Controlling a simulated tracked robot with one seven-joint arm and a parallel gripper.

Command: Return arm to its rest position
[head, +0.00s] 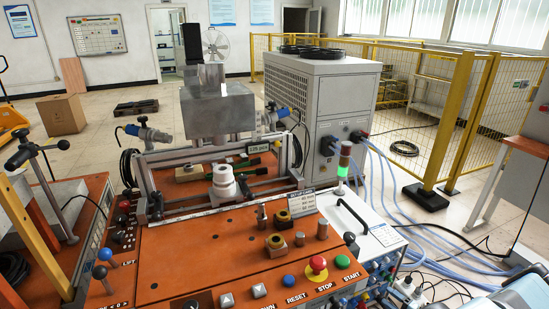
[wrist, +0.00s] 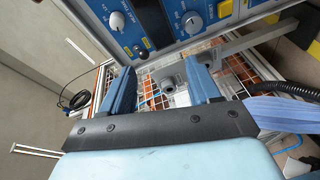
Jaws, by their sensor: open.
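My gripper (wrist: 161,76) shows in the wrist view with its two blue fingers spread apart and nothing between them. Beyond the fingers lie a grey round fitting (wrist: 168,86) and a wire mesh surface (wrist: 233,77), apart from the fingers as far as I can tell. A blue control panel (wrist: 150,28) with white knobs is beyond the fingertips. The rest position itself is not marked in either view.
An orange-topped workbench (head: 185,262) carries a metal frame, a white cylinder (head: 223,178), and a red stop button (head: 317,264). A grey chiller cabinet (head: 322,105) stands behind it. Blue hoses (head: 392,205) and cables run across the floor at right. A yellow fence (head: 458,125) stands behind them.

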